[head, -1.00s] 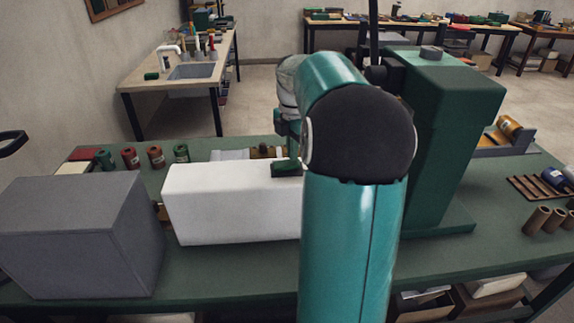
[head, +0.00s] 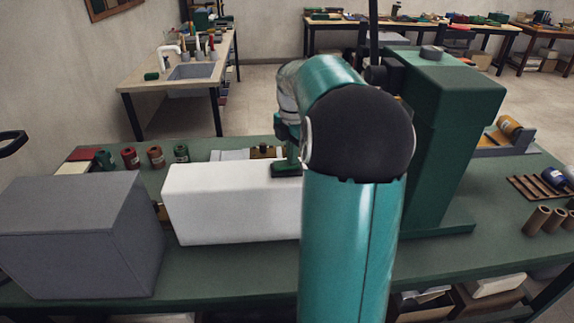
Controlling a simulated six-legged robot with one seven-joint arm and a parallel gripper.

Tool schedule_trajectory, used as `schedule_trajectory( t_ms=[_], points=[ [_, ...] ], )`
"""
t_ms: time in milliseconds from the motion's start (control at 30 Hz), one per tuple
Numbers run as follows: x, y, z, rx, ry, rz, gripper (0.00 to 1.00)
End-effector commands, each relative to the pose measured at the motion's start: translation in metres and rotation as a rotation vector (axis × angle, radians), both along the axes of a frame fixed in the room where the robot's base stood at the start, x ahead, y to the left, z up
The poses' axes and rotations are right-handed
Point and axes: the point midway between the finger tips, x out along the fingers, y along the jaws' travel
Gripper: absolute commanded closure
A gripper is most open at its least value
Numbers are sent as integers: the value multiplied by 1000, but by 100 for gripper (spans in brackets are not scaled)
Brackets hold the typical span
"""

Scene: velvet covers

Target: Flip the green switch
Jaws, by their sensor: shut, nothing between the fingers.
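A white box (head: 230,205) stands on the green bench, its right end hidden behind my arm. A small dark green piece, seemingly the green switch (head: 284,171), sits on top of the box near my arm. My gripper (head: 292,158) is partly hidden by my arm. It points down over the green piece and looks shut, with nothing seen between its fingers. Its tip appears to meet the piece, but I cannot tell whether they touch.
A grey box (head: 80,240) stands at the left front. A tall green machine (head: 450,130) stands right of my arm. The bench front (head: 230,275) is clear.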

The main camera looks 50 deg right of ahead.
Motion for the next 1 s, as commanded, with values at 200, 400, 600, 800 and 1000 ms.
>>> schedule_trajectory(
  t_ms=[200,400,600,800,1000],
  points=[
    [0,0,-4,1,0,0,100],
    [0,1,-2,2,1,1,100],
    [0,0,12,1,0,0,100],
    [0,0,27,0,0,0,100],
    [0,0,42,0,0,0,100]
  ],
)
